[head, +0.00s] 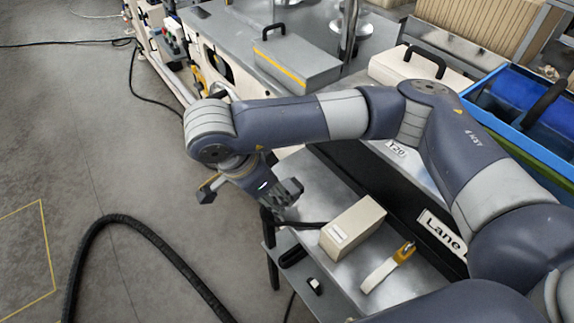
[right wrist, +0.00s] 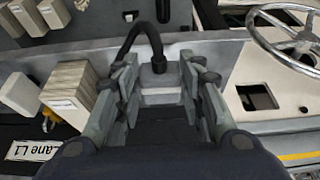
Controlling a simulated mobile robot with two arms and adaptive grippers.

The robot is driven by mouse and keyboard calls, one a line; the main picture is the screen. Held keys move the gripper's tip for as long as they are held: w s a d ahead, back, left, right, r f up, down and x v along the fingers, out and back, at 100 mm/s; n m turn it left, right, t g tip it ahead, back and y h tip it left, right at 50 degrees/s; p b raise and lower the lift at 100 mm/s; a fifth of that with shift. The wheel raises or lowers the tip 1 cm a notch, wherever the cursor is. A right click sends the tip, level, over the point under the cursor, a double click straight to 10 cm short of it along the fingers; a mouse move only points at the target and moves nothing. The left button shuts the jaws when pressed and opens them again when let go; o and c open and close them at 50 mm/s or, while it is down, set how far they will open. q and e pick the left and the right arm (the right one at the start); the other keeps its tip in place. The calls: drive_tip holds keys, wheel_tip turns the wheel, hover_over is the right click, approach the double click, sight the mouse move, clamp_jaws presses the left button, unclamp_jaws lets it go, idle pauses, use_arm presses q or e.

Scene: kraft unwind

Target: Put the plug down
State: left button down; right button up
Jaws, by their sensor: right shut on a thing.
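My right gripper (head: 280,194) hangs over the left end of a grey metal shelf in the head view. In the right wrist view my right gripper (right wrist: 162,88) has its fingers closed on either side of a grey block, the plug (right wrist: 157,82). A black cable rises from the plug and bends over to the left. In the head view the plug itself is hard to make out against the dark fingers. Whether it touches any surface cannot be told. My left gripper is not in view.
A thick black hose (head: 140,228) arcs across the floor. A blue crate (head: 478,92) is at the upper right.

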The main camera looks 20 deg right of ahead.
drive_tip(key=w+d, duration=0.1)
drive_tip(key=w, duration=0.1)
drive_tip(key=w+d+p, duration=0.1)
drive_tip(key=w, duration=0.1)
drive_tip(key=w+d, duration=0.1)
drive_tip(key=w, duration=0.2)
drive_tip(key=shift+d+f, duration=0.15)
drive_tip(key=shift+f, duration=0.1)
drive_tip(key=shift+w+d+f+p, duration=0.3)
drive_tip(key=shift+w+d+p, duration=0.05)
drive_tip(key=shift+w+p, duration=0.35)
wheel_tip(320, 180, down, 2)
drive_tip(key=shift+f+p, duration=0.25)
drive_tip(key=shift+p, duration=0.25)
drive_tip(key=shift+s+f, duration=0.1)
drive_tip(key=shift+f, duration=0.25)
drive_tip(key=shift+f, duration=0.15)
drive_tip(key=o, duration=1.3)
drive_tip(key=shift+c, duration=0.2)
